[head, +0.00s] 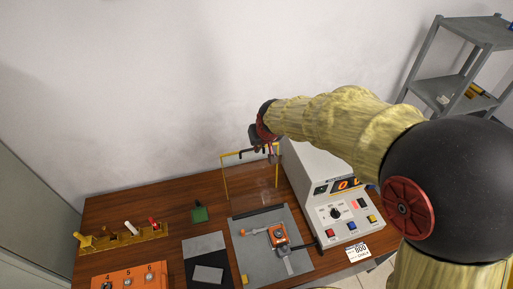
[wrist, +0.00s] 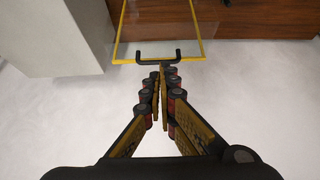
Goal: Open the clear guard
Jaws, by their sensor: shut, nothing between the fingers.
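The clear guard (head: 250,178) is a see-through panel with a yellow frame. It stands raised, roughly upright, at the back of a grey base plate (head: 237,222), with its black handle (head: 246,153) at the top edge. In the wrist view the guard (wrist: 160,30) lies ahead, and its black handle (wrist: 158,59) is just beyond my fingertips. My gripper (wrist: 162,72) is shut and empty, its tips close to the handle; I cannot tell whether they touch. In the head view my gripper (head: 266,147) is by the guard's upper right corner.
An orange-and-grey clamp-like device (head: 279,238) sits on the base plate. A pale control box (head: 325,190) with buttons stands right of the guard. The wall is behind the table.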

